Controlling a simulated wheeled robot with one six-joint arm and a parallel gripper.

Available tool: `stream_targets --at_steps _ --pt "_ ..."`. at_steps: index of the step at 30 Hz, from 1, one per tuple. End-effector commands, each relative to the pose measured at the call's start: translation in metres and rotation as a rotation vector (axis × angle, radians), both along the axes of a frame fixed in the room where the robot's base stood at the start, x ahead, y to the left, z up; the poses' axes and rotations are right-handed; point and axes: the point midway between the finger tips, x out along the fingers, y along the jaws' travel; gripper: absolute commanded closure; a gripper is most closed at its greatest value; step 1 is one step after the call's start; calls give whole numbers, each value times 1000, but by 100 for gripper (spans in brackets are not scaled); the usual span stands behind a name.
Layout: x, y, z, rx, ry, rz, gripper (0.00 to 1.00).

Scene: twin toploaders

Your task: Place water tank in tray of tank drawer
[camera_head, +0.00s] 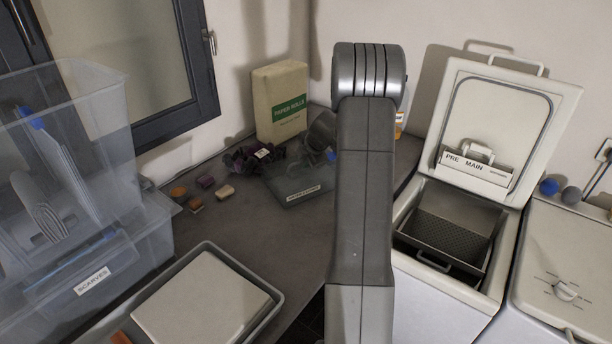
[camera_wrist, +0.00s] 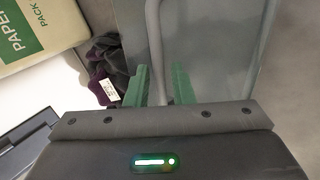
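A flat grey translucent tank (camera_head: 300,184) with a white label lies on the dark counter, left of my arm; the label is too small to read surely. In the wrist view the grey translucent body (camera_wrist: 217,50) lies close below the camera, with a pale rod-like handle (camera_wrist: 155,40) along it. My gripper (camera_wrist: 162,85) has its two green fingers on either side of this handle. Whether they press on it I cannot tell. In the head view the fingers are hidden behind my arm. I cannot pick out a tank drawer or its tray surely.
A clear bin (camera_head: 100,130) and a tray (camera_head: 268,287) holding a white slab stand left.

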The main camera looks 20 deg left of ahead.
Motion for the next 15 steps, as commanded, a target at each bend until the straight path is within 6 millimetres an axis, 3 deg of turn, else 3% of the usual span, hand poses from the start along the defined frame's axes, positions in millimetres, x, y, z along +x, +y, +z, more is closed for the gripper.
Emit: stream_targets --at_steps 4,7,8,15 --pt "0 0 0 0 0 0 78" --pt "0 0 0 0 0 0 98" --pt "0 0 0 0 0 0 100" --pt "0 0 1 0 0 0 100"
